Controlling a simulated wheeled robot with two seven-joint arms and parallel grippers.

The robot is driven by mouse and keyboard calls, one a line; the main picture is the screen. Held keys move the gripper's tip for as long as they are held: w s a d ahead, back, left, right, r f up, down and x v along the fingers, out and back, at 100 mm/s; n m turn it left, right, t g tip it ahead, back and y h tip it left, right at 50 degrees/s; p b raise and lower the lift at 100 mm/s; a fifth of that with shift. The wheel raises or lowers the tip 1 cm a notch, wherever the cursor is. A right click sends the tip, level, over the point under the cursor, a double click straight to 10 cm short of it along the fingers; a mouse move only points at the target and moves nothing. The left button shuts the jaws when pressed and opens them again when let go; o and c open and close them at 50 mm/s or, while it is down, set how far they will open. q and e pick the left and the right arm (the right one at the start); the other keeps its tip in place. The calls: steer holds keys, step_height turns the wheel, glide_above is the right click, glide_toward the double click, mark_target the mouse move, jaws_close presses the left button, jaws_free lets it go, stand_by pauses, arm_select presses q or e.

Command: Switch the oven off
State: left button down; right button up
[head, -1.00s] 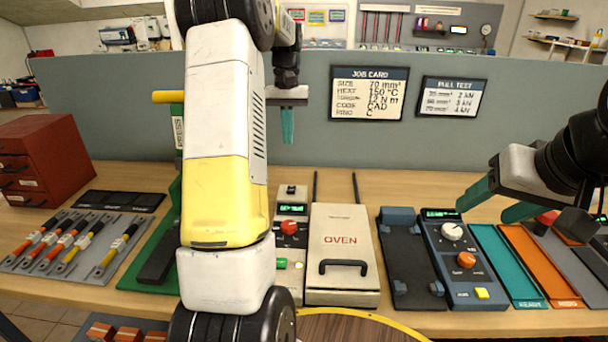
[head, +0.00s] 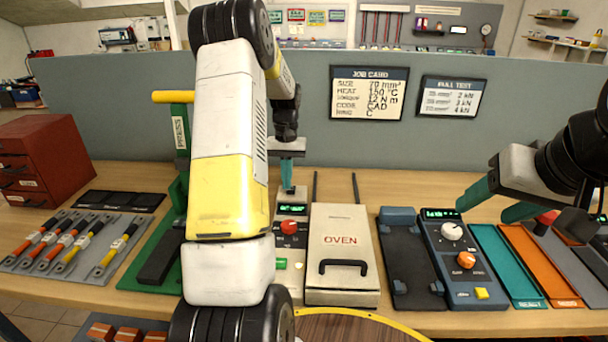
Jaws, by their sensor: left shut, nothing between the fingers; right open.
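The oven (head: 342,262) is a cream box with a dark handle and a closed lid, standing on the bench. To its left is its narrow control unit, with a lit green display (head: 292,209), a red knob (head: 289,228) and a green button (head: 281,264). My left gripper (head: 287,188) is shut and empty, pointing down at the switch block at the back of the control unit. Its fingertips cover the switch; I cannot tell whether they touch it. My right gripper (head: 498,206) is open and empty above the right side of the bench.
My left arm hides part of the green press (head: 150,240) and the control unit's left side. A blue tester (head: 462,270) with knobs and a dark cradle (head: 408,262) stand right of the oven. A grey partition (head: 230,140) with a job card (head: 369,93) rises behind.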

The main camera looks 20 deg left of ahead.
arm_select(q)
steer(key=shift+f, duration=0.35)
